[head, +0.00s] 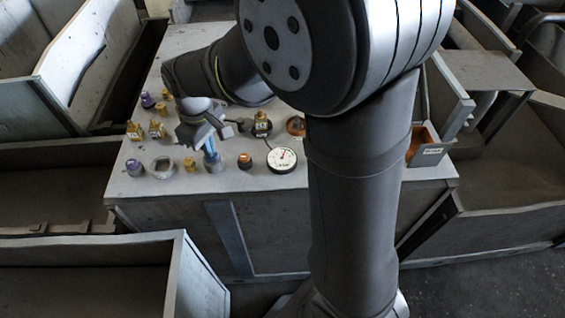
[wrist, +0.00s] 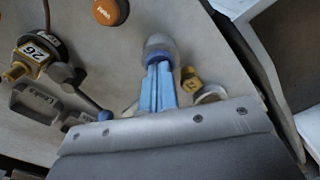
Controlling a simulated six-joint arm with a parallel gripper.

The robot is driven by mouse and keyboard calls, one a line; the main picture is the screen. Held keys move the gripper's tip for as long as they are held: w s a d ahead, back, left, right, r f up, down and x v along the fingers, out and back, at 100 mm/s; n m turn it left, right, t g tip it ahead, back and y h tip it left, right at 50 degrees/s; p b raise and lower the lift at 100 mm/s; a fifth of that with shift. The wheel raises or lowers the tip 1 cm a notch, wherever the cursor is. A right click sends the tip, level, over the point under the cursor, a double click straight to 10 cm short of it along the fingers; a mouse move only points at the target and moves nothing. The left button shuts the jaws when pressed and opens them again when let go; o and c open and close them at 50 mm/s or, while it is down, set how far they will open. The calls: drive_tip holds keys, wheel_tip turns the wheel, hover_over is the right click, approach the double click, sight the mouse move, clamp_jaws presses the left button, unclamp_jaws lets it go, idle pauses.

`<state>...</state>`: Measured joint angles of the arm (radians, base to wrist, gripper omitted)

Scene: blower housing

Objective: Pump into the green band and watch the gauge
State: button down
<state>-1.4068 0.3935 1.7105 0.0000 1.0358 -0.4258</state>
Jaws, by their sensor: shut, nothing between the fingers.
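The pressure gauge (head: 282,160) has a round white dial with a dark rim and stands near the front of the workbench. Its needle and green band are too small to read. My gripper (head: 210,148) points down left of the gauge, its light-blue fingers together and empty. In the wrist view, the shut fingers (wrist: 158,72) end at a rounded grey piece with a blue band (wrist: 160,46), which I take to be the pump. The fingertips overlap it; I cannot tell whether they press on it. The gauge is not in the wrist view.
An orange-topped knob (head: 245,161) stands between gripper and gauge. Left of the gripper are a brass piece (head: 190,164), a grey ring-shaped fitting (head: 162,168) and a purple-topped piece (head: 134,167). A labelled bin (head: 428,147) sits at the right edge. My arm hides part of the bench.

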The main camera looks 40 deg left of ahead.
drive_tip(key=shift+r, duration=0.9)
idle(0.8)
wheel_tip(320, 180, up, 6)
idle(0.6)
drive_tip(key=shift+f, duration=0.1)
drive_tip(key=shift+f, duration=3.1)
drive_tip(key=c, duration=2.1)
unclamp_jaws()
